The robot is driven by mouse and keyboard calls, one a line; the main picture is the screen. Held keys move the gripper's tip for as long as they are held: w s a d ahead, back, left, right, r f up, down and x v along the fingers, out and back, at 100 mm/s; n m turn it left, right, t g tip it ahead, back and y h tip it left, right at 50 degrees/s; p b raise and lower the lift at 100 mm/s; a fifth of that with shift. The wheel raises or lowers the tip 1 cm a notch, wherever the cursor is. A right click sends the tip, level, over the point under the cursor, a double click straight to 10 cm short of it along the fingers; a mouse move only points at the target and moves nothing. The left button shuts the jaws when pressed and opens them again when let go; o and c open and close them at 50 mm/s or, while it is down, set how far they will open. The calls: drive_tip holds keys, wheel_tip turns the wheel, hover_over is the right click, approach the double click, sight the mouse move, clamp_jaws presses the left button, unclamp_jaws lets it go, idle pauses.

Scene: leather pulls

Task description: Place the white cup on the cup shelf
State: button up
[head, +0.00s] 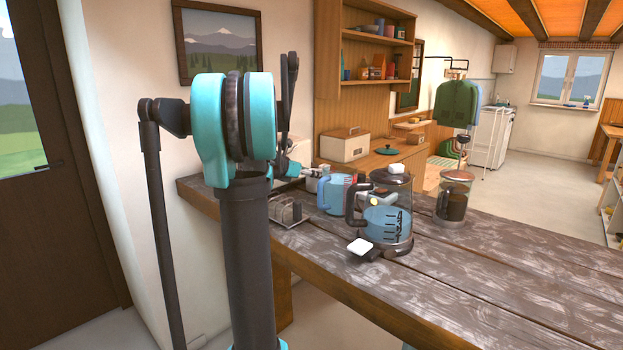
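I cannot pick out the white cup for sure. A small pale cup-like item (313,184) stands on the dark wooden counter (480,262), left of a light-blue mug (334,196), partly hidden. My gripper (308,172) shows only in part, close to that item, behind my dark and turquoise arm. Its fingers are too small and covered to tell whether they are open or hold anything. A wooden wall shelf unit (348,88) with small items hangs at the back; I cannot tell whether it is the cup shelf.
A glass kettle (390,226) with white knob and switch stands on the counter, right of the mug. A wire rack (287,212) sits near the left edge. The counter's right front is clear.

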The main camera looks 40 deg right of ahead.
wheel_tip(320, 180, up, 19)
drive_tip(key=shift+f, duration=0.1)
